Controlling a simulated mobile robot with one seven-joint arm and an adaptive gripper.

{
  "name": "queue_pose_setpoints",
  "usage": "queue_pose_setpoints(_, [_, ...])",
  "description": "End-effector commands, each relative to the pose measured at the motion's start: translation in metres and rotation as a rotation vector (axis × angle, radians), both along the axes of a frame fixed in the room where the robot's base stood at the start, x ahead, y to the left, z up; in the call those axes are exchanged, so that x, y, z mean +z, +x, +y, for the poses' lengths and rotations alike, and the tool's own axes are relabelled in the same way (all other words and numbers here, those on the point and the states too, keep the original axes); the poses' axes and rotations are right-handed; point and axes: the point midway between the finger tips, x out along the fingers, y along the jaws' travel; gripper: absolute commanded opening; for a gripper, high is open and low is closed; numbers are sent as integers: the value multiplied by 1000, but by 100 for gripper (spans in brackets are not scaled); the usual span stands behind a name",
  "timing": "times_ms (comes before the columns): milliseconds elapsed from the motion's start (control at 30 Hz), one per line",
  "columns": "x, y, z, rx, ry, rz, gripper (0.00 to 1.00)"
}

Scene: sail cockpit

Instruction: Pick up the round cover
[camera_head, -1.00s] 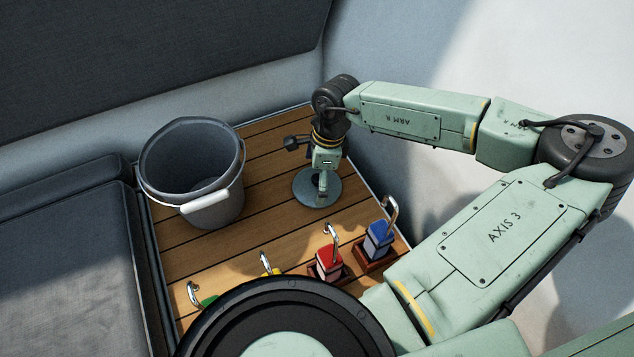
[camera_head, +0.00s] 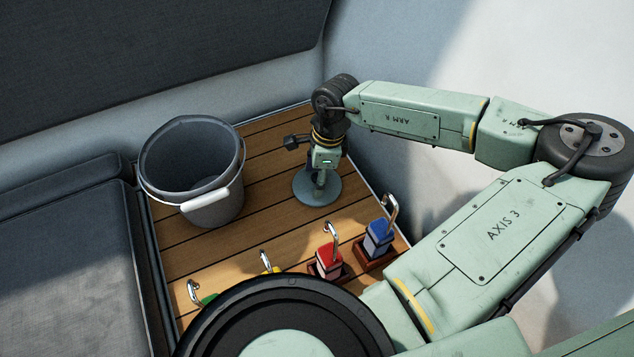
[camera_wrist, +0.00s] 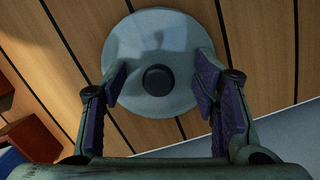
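The round cover (camera_head: 331,193) is a flat grey-blue disc lying on the slatted wooden floor. In the wrist view the cover (camera_wrist: 155,35) fills the upper middle, with a dark round knob (camera_wrist: 157,80) at its centre. My gripper (camera_head: 319,181) is directly above the cover, pointing down. In the wrist view my gripper (camera_wrist: 160,82) is open, with one finger on each side of the knob and clear gaps between. The fingers hold nothing. I cannot tell how high the fingertips are above the disc.
A grey bucket (camera_head: 172,163) with a white handle grip stands left of the cover. Blue (camera_head: 379,236) and red (camera_head: 325,259) blocks with metal hooks sit in front, with yellow and green ones partly hidden by my body. Pale walls bound the wooden floor (camera_head: 262,157).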

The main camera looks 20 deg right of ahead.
Motion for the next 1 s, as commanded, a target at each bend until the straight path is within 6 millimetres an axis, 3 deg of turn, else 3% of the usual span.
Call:
queue_pose_setpoints(633, [-2, -2, 0, -1, 0, 6, 9])
queue_pose_setpoints(1000, [-3, -2, 0, -2, 0, 7, 6])
